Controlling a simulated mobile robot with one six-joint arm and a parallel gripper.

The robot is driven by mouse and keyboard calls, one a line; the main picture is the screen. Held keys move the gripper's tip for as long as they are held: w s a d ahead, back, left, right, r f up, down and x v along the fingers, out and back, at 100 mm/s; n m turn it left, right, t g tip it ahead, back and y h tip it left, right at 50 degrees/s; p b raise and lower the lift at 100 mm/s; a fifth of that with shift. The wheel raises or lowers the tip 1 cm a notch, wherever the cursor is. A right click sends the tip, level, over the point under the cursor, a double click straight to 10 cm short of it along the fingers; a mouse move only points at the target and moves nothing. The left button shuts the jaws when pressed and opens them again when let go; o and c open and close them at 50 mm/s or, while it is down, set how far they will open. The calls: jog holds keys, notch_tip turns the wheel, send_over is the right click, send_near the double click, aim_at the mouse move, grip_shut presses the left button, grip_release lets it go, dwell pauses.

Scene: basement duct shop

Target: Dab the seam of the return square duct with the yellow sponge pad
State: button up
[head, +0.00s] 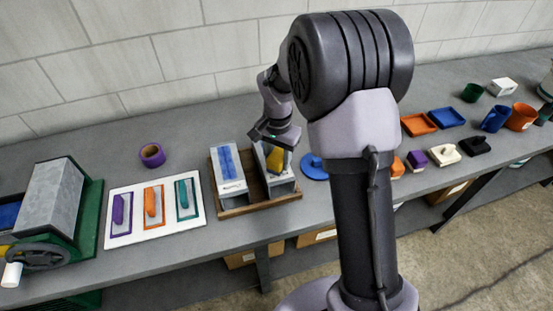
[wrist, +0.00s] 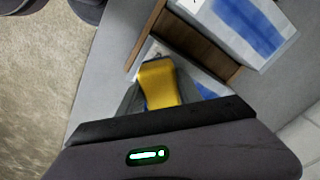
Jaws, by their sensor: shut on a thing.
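The yellow sponge pad (head: 275,159) is held in my gripper (head: 273,144), over the right of two grey square ducts. In the wrist view the sponge (wrist: 158,80) sits between the fingers of my gripper (wrist: 160,98), with a bit of blue at its edge. The right duct (head: 283,187) is partly hidden by the gripper; some blue shows on it beside the sponge. I cannot tell whether the sponge touches it. The left duct (head: 231,187) has a broad blue strip along its top. I cannot read which duct is the return one.
Both ducts rest in a wooden tray (head: 258,208) on the grey bench. A white board (head: 168,226) with purple, orange and teal floats lies left; a purple tape roll (head: 152,155) is behind. A blue disc (head: 313,167) lies right of the tray. Blocks and trays stand farther right.

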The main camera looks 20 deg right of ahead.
jog(key=shift+w+r+p, duration=0.2)
jog(key=shift+r+p, duration=0.1)
jog(key=shift+r, duration=0.25)
jog(key=shift+w+r+p, duration=0.15)
jog(key=shift+r+p, duration=0.1)
jog(key=shift+r, duration=0.25)
jog(key=shift+s+r+p, duration=0.1)
jog(key=shift+r+p, duration=1.55)
jog(key=shift+r, duration=0.65)
